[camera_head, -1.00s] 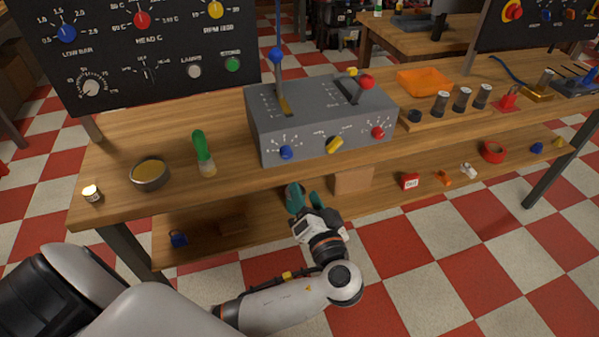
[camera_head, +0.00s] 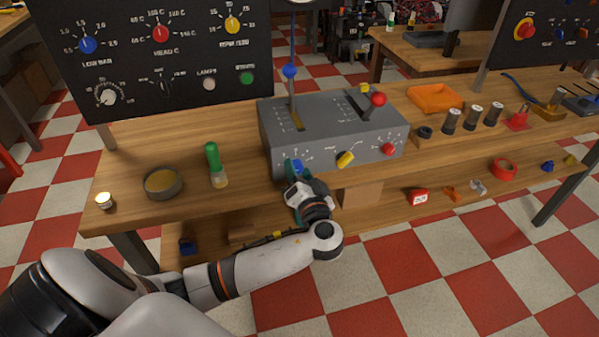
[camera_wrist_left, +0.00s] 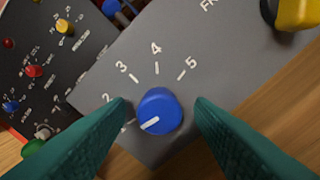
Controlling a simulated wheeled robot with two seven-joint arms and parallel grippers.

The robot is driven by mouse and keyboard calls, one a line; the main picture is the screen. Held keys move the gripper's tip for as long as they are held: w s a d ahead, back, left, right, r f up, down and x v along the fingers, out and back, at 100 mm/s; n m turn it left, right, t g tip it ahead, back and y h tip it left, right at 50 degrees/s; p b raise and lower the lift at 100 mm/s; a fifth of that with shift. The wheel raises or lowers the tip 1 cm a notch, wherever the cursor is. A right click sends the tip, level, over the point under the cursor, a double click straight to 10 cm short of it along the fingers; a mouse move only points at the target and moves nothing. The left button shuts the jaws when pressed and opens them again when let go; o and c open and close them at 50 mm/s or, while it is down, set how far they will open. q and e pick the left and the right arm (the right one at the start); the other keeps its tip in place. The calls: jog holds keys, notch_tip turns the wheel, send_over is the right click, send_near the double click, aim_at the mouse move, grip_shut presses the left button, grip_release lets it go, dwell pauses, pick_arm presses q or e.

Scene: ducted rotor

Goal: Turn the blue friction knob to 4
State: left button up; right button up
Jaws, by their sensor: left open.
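The blue friction knob (camera_head: 298,165) is at the lower left of the grey control box (camera_head: 338,153). In the left wrist view the knob (camera_wrist_left: 158,113) sits below a scale with 2, 3, 4 and 5 readable. Its white pointer line is on the lower left, below the 2 and away from the 4. My left gripper (camera_head: 295,171) is at the front of the box at the knob. In the left wrist view its teal fingers (camera_wrist_left: 164,107) are open, one on each side of the knob, with gaps showing. My right gripper is not in view.
A yellow knob (camera_head: 346,159) and a red knob (camera_head: 389,149) are on the same face. A blue-knobbed lever (camera_head: 290,71) rises from the box top. A green-capped bottle (camera_head: 216,165) and a round tin (camera_head: 163,183) stand left on the bench.

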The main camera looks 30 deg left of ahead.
pick_arm(q)
jog(key=shift+c, duration=0.6)
jog(key=c, duration=0.9)
